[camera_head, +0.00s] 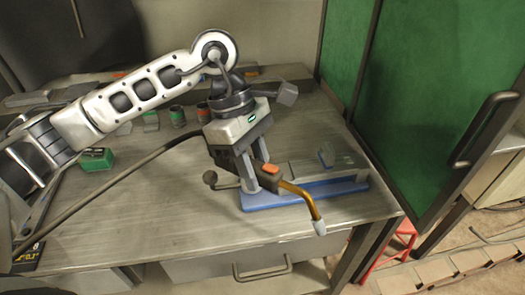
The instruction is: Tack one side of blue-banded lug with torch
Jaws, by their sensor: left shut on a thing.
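My left gripper (257,184) is shut on the welding torch (300,192), which has an orange trigger, a curved brass neck and a pale nozzle. The nozzle hangs out past the front of the blue base plate (338,188), pointing down and right, apart from the lug. A grey block lies on that plate, at the bench's right end. My right gripper is out of view.
A dark cable (125,168) trails from the torch across the bench (165,210). A green box (96,159) and small cans (177,116) stand farther back. A green screen with a handle (485,128) stands at right. The bench's front middle is clear.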

